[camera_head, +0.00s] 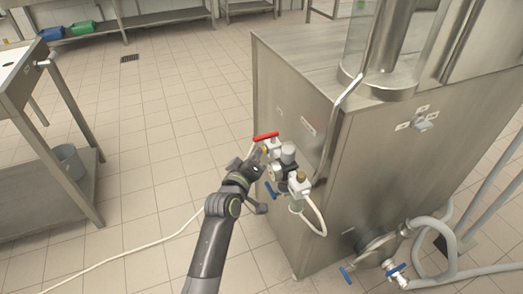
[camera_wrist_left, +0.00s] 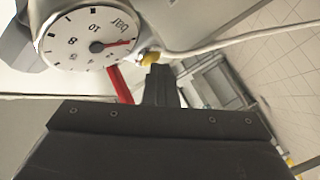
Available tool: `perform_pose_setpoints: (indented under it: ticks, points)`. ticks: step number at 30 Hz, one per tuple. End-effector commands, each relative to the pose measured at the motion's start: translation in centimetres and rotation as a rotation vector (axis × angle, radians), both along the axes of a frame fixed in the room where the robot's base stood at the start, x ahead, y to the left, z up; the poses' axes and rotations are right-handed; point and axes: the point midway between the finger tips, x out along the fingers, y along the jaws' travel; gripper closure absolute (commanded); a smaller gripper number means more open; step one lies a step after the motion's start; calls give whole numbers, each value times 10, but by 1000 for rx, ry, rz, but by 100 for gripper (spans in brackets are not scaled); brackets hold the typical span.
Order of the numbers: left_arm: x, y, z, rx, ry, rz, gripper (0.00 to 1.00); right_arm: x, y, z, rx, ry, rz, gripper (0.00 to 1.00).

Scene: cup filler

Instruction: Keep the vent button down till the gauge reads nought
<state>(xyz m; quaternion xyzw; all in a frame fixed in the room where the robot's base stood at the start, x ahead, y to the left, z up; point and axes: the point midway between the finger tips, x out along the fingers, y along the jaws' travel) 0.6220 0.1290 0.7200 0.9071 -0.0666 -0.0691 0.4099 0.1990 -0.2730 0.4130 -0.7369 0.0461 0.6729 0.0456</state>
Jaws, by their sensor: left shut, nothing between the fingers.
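The round white gauge (camera_wrist_left: 95,40) fills the upper left of the left wrist view. Its red needle points to the right, just below the word "bar". The numeral at the needle's tip is not readable. A small yellow knob (camera_wrist_left: 150,58), perhaps the vent button, sits right of the gauge; it also shows in the head view (camera_head: 264,150). My left gripper (camera_head: 258,163) is shut and empty, close against the valve assembly. In the wrist view its dark fingertips (camera_wrist_left: 160,80) end right by the yellow knob; whether they press it is unclear. My right gripper is out of view.
A red lever (camera_head: 266,136) is just above the gripper. The valve assembly (camera_head: 288,153) sticks out from a steel cabinet (camera_head: 292,110). A pale hose (camera_head: 135,246) crosses the floor. Blue-handled valves (camera_head: 394,270) sit low at right. A steel table (camera_head: 60,95) stands at left.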

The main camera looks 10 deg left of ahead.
Motion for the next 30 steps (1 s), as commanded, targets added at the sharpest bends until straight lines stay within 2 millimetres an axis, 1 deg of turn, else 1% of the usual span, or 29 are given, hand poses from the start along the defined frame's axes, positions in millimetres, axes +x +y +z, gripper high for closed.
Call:
perform_pose_setpoints:
  ticks: [14, 24, 30]
  points:
    - [0, 0, 0, -1, 0, -1, 100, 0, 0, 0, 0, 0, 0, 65]
    - [-9, 13, 0, -1, 1, -1, 100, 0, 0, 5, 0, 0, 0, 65]
    - [-10, 15, 0, -1, 0, 0, 100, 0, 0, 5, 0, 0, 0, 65]
